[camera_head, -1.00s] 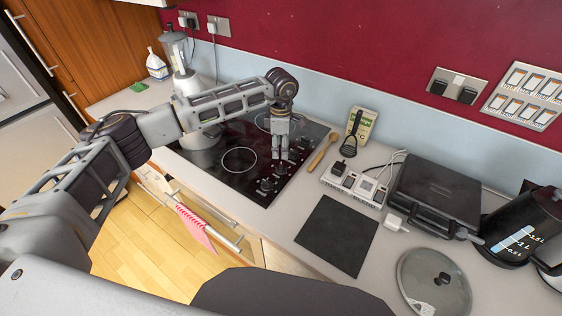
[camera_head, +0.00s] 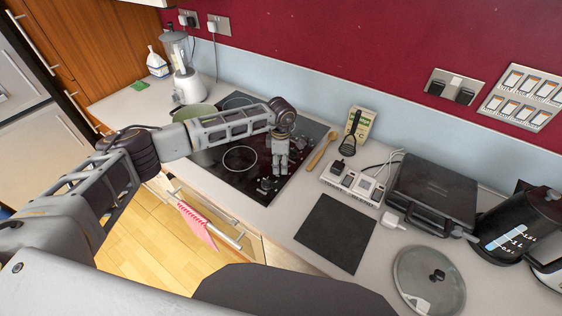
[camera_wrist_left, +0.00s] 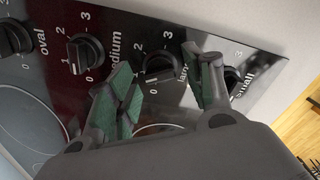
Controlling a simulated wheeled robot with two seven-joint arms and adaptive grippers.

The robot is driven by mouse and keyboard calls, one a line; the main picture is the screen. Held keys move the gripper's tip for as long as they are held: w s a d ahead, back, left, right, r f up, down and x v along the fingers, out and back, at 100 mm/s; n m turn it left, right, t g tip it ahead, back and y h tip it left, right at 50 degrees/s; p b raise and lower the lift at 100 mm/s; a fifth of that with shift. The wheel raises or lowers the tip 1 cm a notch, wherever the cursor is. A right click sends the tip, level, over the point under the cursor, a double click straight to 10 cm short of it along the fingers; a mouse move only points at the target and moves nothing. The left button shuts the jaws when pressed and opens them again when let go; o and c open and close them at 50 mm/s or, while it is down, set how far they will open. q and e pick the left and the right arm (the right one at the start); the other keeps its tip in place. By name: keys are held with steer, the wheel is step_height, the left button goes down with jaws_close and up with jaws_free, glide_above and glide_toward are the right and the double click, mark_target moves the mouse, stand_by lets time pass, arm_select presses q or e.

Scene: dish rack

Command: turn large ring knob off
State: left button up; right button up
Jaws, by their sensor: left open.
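The black hob (camera_head: 225,172) has a row of black knobs, seen close up in the left wrist view. The large ring knob (camera_wrist_left: 158,64), beside the partly covered "large" label, lies between the fingers of my left gripper (camera_wrist_left: 162,72). The left gripper is open, with a green-padded finger on each side of the knob; I cannot tell whether they touch it. In the head view the left gripper (camera_head: 278,170) points down over the knob row and hides part of it. The knob's exact setting is hard to read. My right gripper is not in view.
The medium knob (camera_wrist_left: 84,52) and oval knob (camera_wrist_left: 14,38) are to the left, and the small knob (camera_wrist_left: 232,78) is close by the right finger. A green pot (camera_head: 194,111) stands at the hob's back left. A wooden spoon (camera_head: 321,150) lies right of the hob.

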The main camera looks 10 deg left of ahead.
arm_select(q)
steer(key=c, duration=1)
steer(key=shift+n, duration=0.3)
steer(key=shift+f+n+b, duration=0.1)
steer(key=shift+n+b, duration=0.9)
steer(key=shift+n, duration=0.1)
steer(key=n+b, duration=0.1)
steer(key=n, duration=0.1)
steer(key=shift+n+b, duration=0.3)
steer(key=shift+n, duration=0.1)
steer(key=n+b, duration=0.2)
steer(key=n, duration=0.2)
steer(key=shift+n, duration=1.1)
steer(key=shift+b, duration=0.3)
